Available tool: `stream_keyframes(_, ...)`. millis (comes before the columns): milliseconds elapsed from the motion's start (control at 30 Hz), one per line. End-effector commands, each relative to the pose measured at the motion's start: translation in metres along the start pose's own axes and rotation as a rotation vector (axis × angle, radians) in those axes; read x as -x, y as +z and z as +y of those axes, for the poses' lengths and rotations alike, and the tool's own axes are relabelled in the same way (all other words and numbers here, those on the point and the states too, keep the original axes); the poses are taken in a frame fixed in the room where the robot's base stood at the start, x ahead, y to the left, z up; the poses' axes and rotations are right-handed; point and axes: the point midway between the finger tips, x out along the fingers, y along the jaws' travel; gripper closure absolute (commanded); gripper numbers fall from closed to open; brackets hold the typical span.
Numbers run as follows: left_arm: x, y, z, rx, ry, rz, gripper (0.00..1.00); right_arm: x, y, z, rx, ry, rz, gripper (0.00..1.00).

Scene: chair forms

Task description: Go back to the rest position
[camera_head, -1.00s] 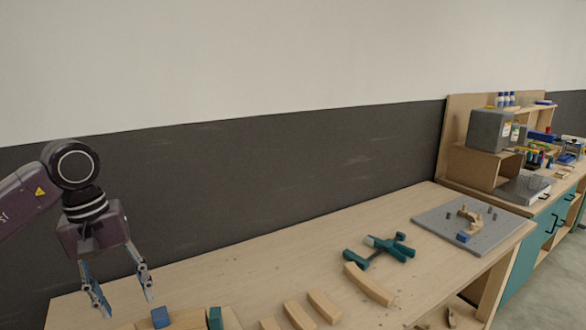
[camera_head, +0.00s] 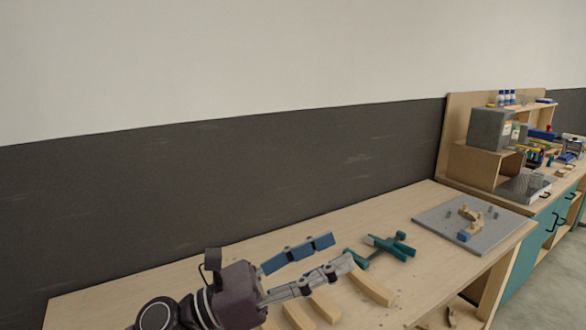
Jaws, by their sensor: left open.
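My left gripper (camera_head: 338,252) shows in the head view above the front middle of the wooden bench (camera_head: 140,292). Its two long blue-grey fingers are spread and point to the right, with nothing between them. Its dark purple wrist is at the bottom of the picture. My right gripper is not in view.
A grey board (camera_head: 490,236) with pegs and wooden pieces is at the bench's right end. Shelves and a grey box (camera_head: 487,128) stand beyond. The bench's back left is clear.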

Motion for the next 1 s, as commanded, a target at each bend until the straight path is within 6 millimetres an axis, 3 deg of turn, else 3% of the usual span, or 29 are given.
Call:
stream_keyframes(100, 0.021, 0.018, 0.035, 0.374, 0.208, -0.236, 0.54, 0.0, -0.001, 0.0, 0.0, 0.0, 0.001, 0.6)
stream_keyframes(233, 0.073, 0.009, 0.085, 0.789, 0.451, -0.489, 0.54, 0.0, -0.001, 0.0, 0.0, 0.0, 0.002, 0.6)
stream_keyframes(333, 0.129, -0.024, 0.116, 1.1, 0.648, -0.684, 0.54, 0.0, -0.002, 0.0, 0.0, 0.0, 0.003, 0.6)
stream_keyframes(467, 0.205, -0.088, 0.129, 1.449, 0.901, -0.923, 0.54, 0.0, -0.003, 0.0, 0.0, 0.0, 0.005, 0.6)
stream_keyframes(567, 0.258, -0.142, 0.118, 1.668, 1.09, -1.098, 0.54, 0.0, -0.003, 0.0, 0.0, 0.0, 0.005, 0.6)
stream_keyframes(700, 0.324, -0.214, 0.075, 1.91, 1.361, -1.331, 0.54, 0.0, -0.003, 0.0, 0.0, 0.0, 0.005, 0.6)
stream_keyframes(900, 0.382, -0.279, 0.0, 2.09, 1.681, -1.593, 0.54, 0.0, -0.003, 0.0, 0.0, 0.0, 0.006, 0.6)
stream_keyframes(933, 0.388, -0.286, -0.011, -2.07, -1.693, 1.597, 0.54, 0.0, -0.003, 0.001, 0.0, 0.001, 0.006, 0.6)
stream_keyframes(1000, 0.4, -0.299, -0.036, -1.961, -1.669, 1.557, 0.54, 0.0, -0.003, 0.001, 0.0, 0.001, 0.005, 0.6)
